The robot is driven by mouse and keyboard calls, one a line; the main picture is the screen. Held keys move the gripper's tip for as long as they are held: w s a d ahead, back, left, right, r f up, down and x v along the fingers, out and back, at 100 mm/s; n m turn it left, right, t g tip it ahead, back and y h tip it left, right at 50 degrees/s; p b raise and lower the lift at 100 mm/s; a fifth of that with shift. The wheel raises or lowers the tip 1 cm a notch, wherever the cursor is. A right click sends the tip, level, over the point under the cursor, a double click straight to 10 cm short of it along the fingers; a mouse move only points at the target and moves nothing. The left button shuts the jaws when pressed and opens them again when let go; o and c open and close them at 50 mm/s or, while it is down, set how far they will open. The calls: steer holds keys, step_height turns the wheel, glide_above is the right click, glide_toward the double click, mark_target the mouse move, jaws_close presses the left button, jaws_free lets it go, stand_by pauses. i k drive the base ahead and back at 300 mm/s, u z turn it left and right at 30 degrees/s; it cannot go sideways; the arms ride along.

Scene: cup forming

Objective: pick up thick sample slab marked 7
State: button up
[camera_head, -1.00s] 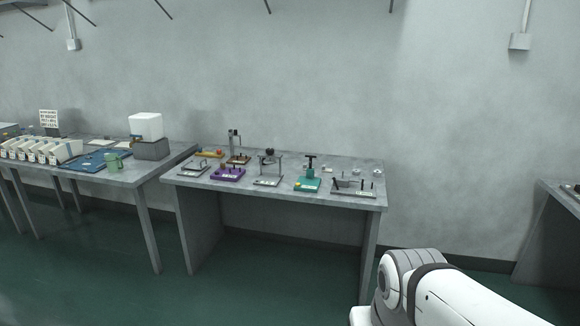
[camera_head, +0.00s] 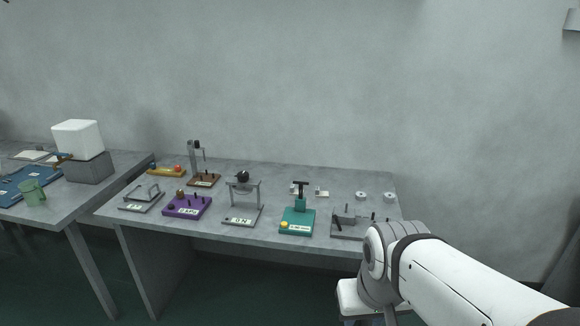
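No slab marked 7 can be made out at this size. A grey worktable (camera_head: 315,177) stands ahead against the wall with several small fixtures on it. Small pale pieces, one near the back of the table (camera_head: 321,193), are too small to read.
On the worktable are a purple fixture (camera_head: 187,207), a teal press (camera_head: 298,221), a grey stand (camera_head: 242,214) and a grey fixture (camera_head: 347,231). A table at left holds a white box (camera_head: 78,139), green mug (camera_head: 33,192) and blue mat (camera_head: 12,189).

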mark_target(292, 191)
steer(key=i, duration=1.5)
steer(key=u, duration=0.05)
